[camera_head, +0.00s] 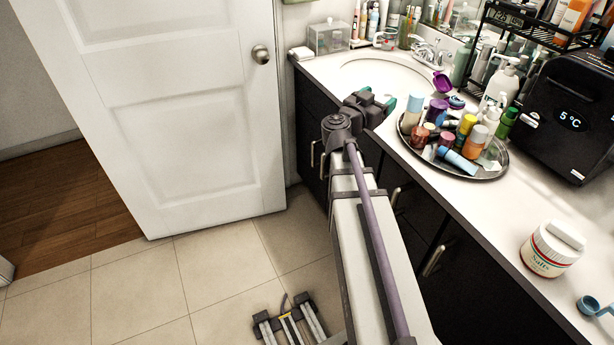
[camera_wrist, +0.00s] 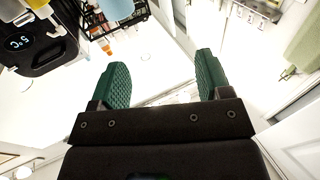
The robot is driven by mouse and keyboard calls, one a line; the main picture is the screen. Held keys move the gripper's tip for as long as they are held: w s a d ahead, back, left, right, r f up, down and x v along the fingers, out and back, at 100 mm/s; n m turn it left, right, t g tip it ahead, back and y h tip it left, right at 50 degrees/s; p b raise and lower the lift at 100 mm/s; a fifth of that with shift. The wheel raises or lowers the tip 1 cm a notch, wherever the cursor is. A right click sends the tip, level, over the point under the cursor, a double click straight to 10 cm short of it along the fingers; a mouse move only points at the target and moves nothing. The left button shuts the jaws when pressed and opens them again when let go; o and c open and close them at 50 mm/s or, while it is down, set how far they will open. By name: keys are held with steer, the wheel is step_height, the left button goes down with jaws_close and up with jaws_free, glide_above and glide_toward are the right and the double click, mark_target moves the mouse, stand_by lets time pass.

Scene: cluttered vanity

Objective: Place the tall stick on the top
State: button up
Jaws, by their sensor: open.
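Several small bottles and sticks stand or lie on a round dark tray (camera_head: 487,176) on the counter in the head view. A tall upright stick with a light blue cap and tan body (camera_head: 412,112) stands at the tray's left edge. My gripper (camera_head: 378,98) is left of the tray, near the sink, apart from the stick. Its green fingers are spread in the wrist view (camera_wrist: 164,85), with nothing between them. Which surface is "the top" I cannot tell.
A black mini fridge (camera_head: 562,122) reading 5 °C stands right of the tray. A black wire rack (camera_head: 540,32) with bottles is behind it. The sink (camera_head: 387,77) lies behind my gripper. A salts jar (camera_head: 551,249) and blue scoop (camera_head: 590,306) sit front right, with bare counter between.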

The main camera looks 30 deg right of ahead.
steer(key=w+a+n+t+y, duration=0.5)
steer(key=a, duration=0.2)
steer(key=w+a+n+t+y, duration=0.4)
steer(key=a+t+y, duration=0.15)
steer(key=a, duration=0.25)
steer(key=w+a+f+n+y, duration=0.1)
steer(key=a+f+n+y, duration=0.35)
steer(key=a+y, duration=0.4)
steer(key=s+a+f+n+g+y, duration=0.2)
steer(key=s+a+f+n+g, duration=0.1)
steer(key=s+a+f+g, duration=0.8)
steer(key=s+f+m+g+h, duration=0.2)
steer(key=s+g, duration=0.3)
steer(key=s, duration=0.3)
steer(key=shift+s+a+f+g+h, duration=0.3)
steer(key=shift+f+g+h, duration=0.1)
steer(key=shift+h, duration=0.2)
steer(key=shift+o, duration=0.5)
steer(key=shift+s+d, duration=0.1)
steer(key=shift+s, duration=0.05)
